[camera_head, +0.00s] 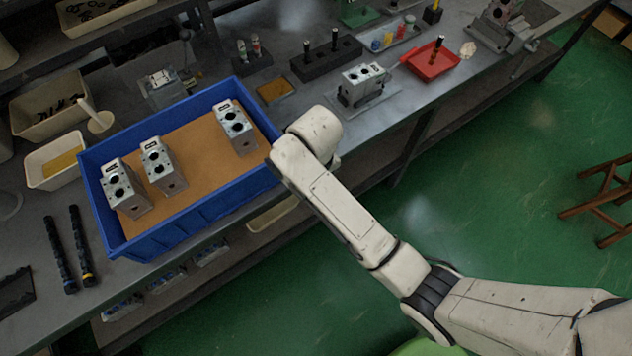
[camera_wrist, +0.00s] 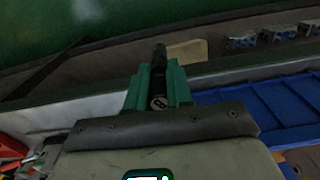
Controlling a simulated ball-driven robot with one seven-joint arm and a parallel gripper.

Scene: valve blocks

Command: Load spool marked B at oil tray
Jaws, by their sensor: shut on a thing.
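My gripper (camera_wrist: 159,78) shows in the wrist view with its green fingers shut on a dark spool (camera_wrist: 160,60). In the head view the gripper and spool are hidden behind my arm's white wrist, near the bench's front edge. A shallow tray of amber liquid (camera_head: 275,90) lies right of the blue crate; a pale tray with a yellow patch (camera_head: 60,167) stands left of it. I cannot tell which is the oil tray. Dark spools (camera_head: 307,50) stand upright in a black rack (camera_head: 326,60).
The blue crate (camera_head: 185,222) holds three valve blocks (camera_head: 234,125). Another valve block (camera_head: 362,82) sits on a fixture on the bench. A red tray (camera_head: 432,62) with a dark rod lies farther right. Two black tools (camera_head: 60,255) lie at front left.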

